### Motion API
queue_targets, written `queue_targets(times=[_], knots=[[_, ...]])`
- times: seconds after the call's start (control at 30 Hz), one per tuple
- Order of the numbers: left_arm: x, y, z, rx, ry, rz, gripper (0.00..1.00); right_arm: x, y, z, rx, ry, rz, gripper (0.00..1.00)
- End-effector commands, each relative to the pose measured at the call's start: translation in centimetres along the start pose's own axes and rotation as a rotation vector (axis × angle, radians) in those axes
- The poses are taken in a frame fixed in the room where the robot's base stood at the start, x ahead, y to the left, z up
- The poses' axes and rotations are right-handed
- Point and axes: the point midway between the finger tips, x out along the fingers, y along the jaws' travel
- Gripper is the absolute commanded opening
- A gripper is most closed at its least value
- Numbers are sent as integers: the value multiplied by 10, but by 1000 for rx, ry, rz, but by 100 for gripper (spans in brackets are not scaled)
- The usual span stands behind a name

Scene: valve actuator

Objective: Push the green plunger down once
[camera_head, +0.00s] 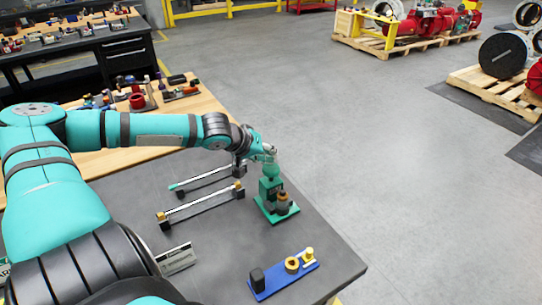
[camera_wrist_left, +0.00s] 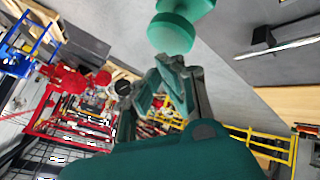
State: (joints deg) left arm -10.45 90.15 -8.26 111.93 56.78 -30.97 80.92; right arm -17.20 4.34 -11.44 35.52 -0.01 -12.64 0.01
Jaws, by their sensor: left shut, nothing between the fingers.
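The green plunger (camera_head: 272,169) sits at the top of a green valve actuator (camera_head: 268,188) near the right edge of the dark table. My left gripper (camera_head: 268,153) is right at the plunger's top, with its fingers shut and empty. In the left wrist view, the rounded green plunger (camera_wrist_left: 171,34) shows at the top, close to the tips of the shut gripper (camera_wrist_left: 170,68). I cannot tell whether they touch. My right gripper is not in view.
Two rods on dark stands (camera_head: 203,206) lie left of the actuator. A blue plate (camera_head: 283,282) with a black block and yellow parts lies at the front. A wooden bench (camera_head: 200,101) with tools stands behind.

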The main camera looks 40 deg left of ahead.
Motion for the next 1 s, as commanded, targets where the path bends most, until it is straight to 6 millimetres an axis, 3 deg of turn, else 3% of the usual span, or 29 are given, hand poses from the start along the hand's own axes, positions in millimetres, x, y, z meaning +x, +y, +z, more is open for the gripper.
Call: queue_targets(times=[1.0], knots=[[8,-6,6,0,0,0,0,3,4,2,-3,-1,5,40]])
